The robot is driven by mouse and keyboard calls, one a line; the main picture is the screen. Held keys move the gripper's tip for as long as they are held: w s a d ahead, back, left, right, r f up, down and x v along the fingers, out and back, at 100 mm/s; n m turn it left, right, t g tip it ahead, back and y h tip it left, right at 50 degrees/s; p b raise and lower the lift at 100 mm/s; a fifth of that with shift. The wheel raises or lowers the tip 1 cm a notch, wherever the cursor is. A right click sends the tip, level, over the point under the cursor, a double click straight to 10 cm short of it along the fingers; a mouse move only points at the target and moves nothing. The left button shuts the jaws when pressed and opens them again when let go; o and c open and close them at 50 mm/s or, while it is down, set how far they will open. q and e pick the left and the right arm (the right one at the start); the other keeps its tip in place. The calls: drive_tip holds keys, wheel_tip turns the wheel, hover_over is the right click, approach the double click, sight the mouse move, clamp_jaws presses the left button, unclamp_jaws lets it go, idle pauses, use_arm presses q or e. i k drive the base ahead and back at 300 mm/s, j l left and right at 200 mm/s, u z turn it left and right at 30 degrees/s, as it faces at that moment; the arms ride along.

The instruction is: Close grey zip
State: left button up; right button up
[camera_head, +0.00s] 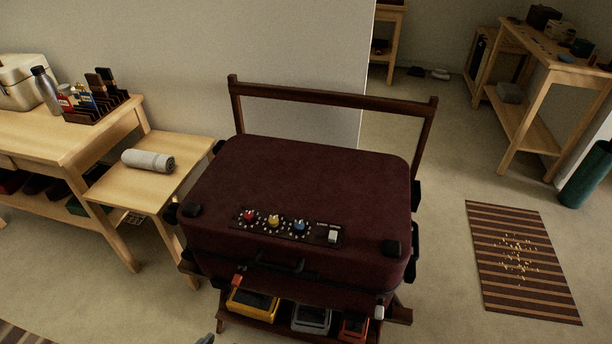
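A dark maroon suitcase (300,185) lies flat on a wooden rack, its lid down. A small pale grey tab (379,312), perhaps the grey zip pull, hangs at the front right corner. A small red tab (236,280) is at the front left. The seam is too dark to tell how far either zip is closed. A black handle (278,264) is on the front side. A small grey piece at the bottom edge may be the tip of my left gripper (205,339); its fingers cannot be made out. My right gripper is not in view.
Yellow, grey and red boxes sit on the rack's lower shelf (262,323). A bench with a rolled towel (148,160) stands left. A striped mat (518,260) lies right on open floor.

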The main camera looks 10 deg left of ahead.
sight(380, 309)
drive_tip(key=l+u, duration=0.25)
drive_tip(key=k+l+u, duration=0.1)
drive_tip(key=l+u, duration=0.2)
drive_tip(key=l, duration=0.15)
drive_tip(key=k+l+u, duration=0.1)
drive_tip(key=l+u, duration=0.15)
drive_tip(key=l, duration=0.1)
